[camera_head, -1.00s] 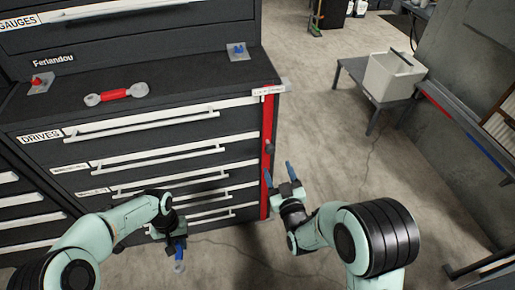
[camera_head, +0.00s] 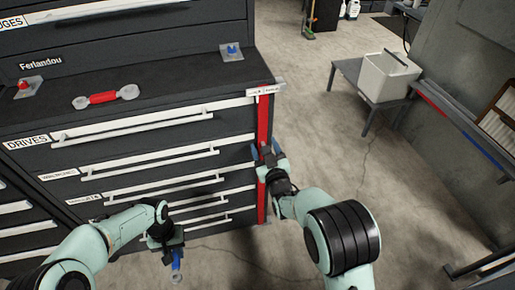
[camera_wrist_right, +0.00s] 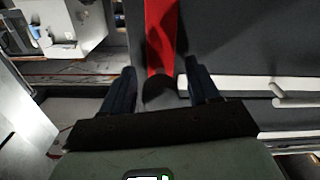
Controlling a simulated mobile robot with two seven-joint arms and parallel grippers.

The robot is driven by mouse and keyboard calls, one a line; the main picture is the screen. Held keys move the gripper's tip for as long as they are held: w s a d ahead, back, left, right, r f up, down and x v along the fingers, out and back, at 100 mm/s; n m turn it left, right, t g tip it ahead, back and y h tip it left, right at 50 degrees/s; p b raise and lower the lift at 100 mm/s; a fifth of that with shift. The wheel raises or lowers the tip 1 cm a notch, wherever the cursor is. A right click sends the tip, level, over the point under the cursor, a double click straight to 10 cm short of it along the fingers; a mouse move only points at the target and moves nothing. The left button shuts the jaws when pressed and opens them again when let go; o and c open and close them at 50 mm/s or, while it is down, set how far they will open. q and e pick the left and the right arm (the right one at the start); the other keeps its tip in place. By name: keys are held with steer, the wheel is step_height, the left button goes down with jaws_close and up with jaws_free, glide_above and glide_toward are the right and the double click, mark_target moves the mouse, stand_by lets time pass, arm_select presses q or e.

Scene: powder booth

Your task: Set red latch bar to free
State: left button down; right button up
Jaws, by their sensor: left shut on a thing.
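The red latch bar (camera_head: 264,116) runs upright along the right front edge of the dark drawer cabinet. It also shows in the right wrist view (camera_wrist_right: 161,30), where a dark knob (camera_wrist_right: 158,88) sits low in front of it. My right gripper (camera_head: 267,151) is at the bar. In the right wrist view its two blue fingers (camera_wrist_right: 160,70) are apart, one on each side of the bar and knob. I cannot tell whether they touch it. My left gripper (camera_head: 170,243) is low in front of the drawers, shut on a blue-handled tool (camera_head: 177,264) that hangs down.
A red-handled wrench (camera_head: 104,98) lies on the cabinet top (camera_head: 160,80), with red and blue holders behind it. Long white drawer handles (camera_head: 150,117) stick out from the front. A pale bin (camera_head: 388,78) stands on a grey table. The floor between is clear.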

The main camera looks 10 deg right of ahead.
jaws_close()
arm_select(q)
steer(key=shift+w+f+b, duration=0.1)
steer(key=shift+f+b, duration=0.3)
arm_select(e)
steer(key=shift+d, duration=2.1)
steer(key=shift+o, duration=0.5)
jaws_free()
arm_select(q)
step_height(320, 180, up, 2)
steer(key=shift+r+p, duration=0.25)
steer(key=shift+p, duration=0.75)
arm_select(e)
steer(key=s, duration=1.2)
steer(key=shift+d, duration=0.2)
steer(key=shift+f, duration=0.15)
